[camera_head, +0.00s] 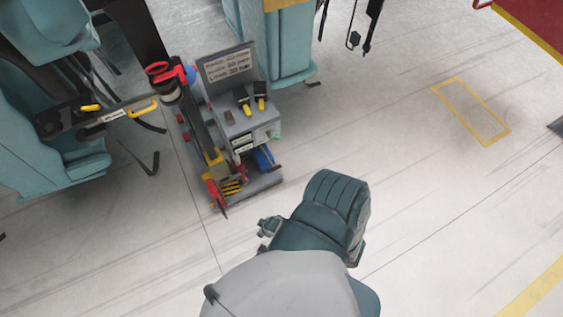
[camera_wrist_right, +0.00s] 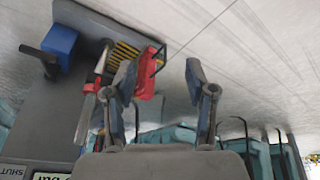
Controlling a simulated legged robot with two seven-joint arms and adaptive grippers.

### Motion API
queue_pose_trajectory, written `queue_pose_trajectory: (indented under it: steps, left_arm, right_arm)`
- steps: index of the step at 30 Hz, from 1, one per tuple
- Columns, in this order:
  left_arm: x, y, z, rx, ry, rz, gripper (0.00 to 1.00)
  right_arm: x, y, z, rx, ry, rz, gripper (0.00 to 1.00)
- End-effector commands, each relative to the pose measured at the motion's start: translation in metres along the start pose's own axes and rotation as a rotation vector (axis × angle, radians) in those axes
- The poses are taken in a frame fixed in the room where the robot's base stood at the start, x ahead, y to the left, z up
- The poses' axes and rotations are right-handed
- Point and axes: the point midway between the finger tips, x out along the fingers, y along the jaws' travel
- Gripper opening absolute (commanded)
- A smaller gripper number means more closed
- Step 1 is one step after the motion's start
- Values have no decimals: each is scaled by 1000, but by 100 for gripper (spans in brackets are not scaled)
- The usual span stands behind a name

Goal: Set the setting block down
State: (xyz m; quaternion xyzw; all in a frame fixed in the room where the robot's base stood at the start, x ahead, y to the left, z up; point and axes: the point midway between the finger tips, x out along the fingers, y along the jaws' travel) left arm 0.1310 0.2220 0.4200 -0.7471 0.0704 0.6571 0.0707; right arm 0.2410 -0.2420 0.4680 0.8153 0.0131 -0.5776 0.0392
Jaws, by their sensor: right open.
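My right gripper (camera_head: 268,226) is in front of the grey workstation (camera_head: 238,125), above the floor. In the right wrist view, its two fingers (camera_wrist_right: 160,72) are spread apart and nothing is held between them. A small brownish block (camera_head: 229,117) lies on the workstation's grey top, beside two yellow-and-black items (camera_head: 243,97). I cannot tell for sure whether it is the setting block. A red part (camera_head: 215,193) stands at the workstation's lower front; in the right wrist view it shows (camera_wrist_right: 149,76) beyond the left finger.
A lettered panel (camera_head: 228,65) stands at the workstation's back. Teal seats (camera_head: 40,150) are at the left. The floor (camera_head: 430,190) to the right is largely clear.

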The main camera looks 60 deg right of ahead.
Motion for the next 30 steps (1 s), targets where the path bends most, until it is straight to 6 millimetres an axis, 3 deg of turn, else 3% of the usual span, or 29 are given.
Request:
queue_pose_trajectory:
  steps: [1,3,7,10,30]
  left_arm:
    - [0,0,0,0,0,0,72]
    - [0,0,0,0,0,0,72]
    - [0,0,0,0,-1,1,72]
    - [0,0,1,0,-1,1,72]
    - [0,0,1,-1,-2,1,72]
  right_arm:
    - [5,-9,35,-38,-63,-18,56]
    - [8,-20,74,-76,-131,-41,56]
    - [8,-28,112,-116,-198,-62,56]
    - [8,-30,119,-124,-210,-66,56]
    - [8,-30,118,-121,-208,-66,56]
